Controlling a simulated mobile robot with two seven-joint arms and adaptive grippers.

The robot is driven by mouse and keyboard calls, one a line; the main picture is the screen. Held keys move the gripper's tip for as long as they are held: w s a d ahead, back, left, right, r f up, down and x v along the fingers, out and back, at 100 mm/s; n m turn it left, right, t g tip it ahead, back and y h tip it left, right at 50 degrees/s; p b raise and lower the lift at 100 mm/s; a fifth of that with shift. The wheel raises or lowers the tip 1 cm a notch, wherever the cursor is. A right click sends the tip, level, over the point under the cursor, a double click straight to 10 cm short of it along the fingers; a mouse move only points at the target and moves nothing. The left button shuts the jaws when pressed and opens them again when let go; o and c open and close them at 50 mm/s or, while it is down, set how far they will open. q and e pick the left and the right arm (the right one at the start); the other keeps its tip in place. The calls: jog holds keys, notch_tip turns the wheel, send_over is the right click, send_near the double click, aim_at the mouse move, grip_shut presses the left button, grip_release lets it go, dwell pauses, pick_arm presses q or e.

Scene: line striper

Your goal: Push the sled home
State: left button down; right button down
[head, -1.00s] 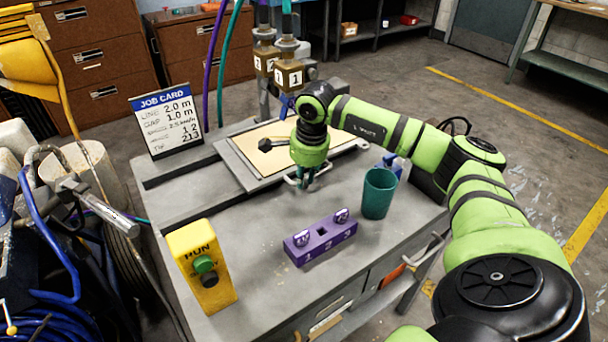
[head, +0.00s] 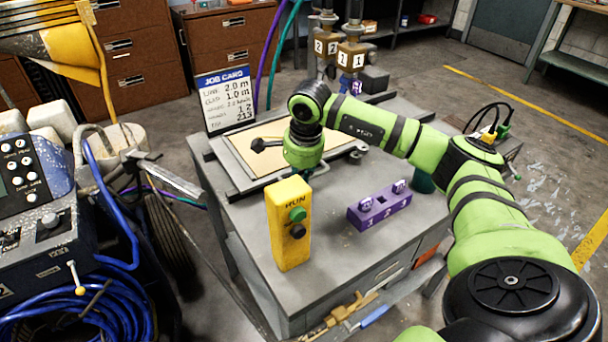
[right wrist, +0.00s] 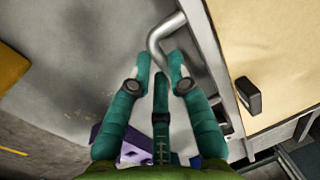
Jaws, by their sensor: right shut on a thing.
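The sled, a grey frame (head: 240,180) with a tan board (head: 262,135), lies on rails at the left end of the bench, close to the job card. My left gripper is not in view.
A yellow RUN box (head: 287,240) stands close in front of my right wrist. A purple block (head: 380,210) and a mostly hidden teal cup (head: 424,182) are to the right. The job card (head: 226,98) stands behind the sled; numbered nozzles (head: 350,55) stand at the back.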

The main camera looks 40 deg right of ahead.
jog(key=shift+w+a+r, duration=0.15)
jog(key=shift+a, duration=1.05)
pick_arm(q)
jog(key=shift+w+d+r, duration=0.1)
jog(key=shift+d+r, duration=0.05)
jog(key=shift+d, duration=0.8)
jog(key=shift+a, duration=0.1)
pick_arm(e)
jog(key=c, duration=1.2)
grip_release()
jog(key=shift+a, duration=0.15)
jog(key=shift+o, duration=0.2)
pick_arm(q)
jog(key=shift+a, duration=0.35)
pick_arm(e)
jog(key=shift+a, duration=0.1)
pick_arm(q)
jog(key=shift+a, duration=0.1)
